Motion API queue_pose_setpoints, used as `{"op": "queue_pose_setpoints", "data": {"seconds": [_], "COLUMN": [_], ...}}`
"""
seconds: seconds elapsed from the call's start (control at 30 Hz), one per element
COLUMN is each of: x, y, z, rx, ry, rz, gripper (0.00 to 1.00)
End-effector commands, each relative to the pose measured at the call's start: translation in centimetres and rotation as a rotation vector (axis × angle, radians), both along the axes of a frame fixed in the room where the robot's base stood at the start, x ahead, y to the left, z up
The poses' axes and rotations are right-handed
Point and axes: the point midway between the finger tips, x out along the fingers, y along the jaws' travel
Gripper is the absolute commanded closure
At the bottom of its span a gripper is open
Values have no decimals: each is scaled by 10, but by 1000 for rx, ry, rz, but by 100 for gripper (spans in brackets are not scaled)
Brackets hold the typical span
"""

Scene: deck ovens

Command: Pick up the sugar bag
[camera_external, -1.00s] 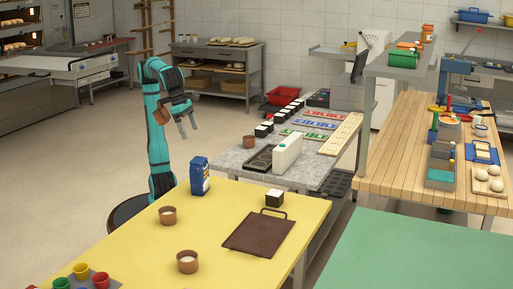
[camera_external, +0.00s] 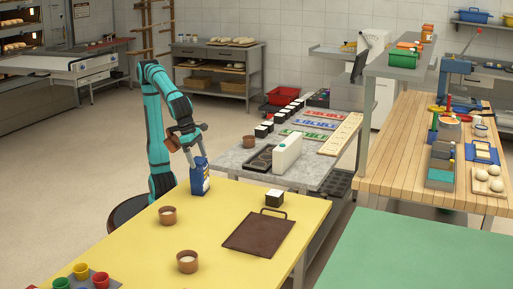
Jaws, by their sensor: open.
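The sugar bag is most likely the blue upright bag (camera_external: 199,181) with a pale label, standing at the back edge of the yellow table (camera_external: 120,215). The label is too small to read. My gripper (camera_external: 195,160) points down at the top of the bag, with its fingers apart near the bag's upper end. The top of the bag is partly hidden by the fingers. I cannot tell whether they touch it.
Two brown bowls (camera_external: 168,215) (camera_external: 187,262), a dark board with a handle (camera_external: 259,234) and a small dark box with a white top (camera_external: 275,198) are on the yellow table.

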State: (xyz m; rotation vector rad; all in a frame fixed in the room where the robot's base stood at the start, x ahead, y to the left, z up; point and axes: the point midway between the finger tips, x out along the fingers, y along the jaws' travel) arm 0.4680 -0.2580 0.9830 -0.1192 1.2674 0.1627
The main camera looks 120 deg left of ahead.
Motion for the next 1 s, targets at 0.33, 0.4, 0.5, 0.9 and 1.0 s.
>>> {"op": "queue_pose_setpoints", "data": {"seconds": [0.33, 0.4, 0.5, 0.9, 1.0], "x": [6, 9, 11, 12, 12], "y": [-1, 0, 0, 0, 0], "z": [-32, -41, -49, -51, -51], "rx": [0, 0, 0, 0, 0], "ry": [1, 1, 1, 0, 0], "rz": [1, 2, 1, 1, 1], "gripper": [0, 0, 0, 33, 53]}}
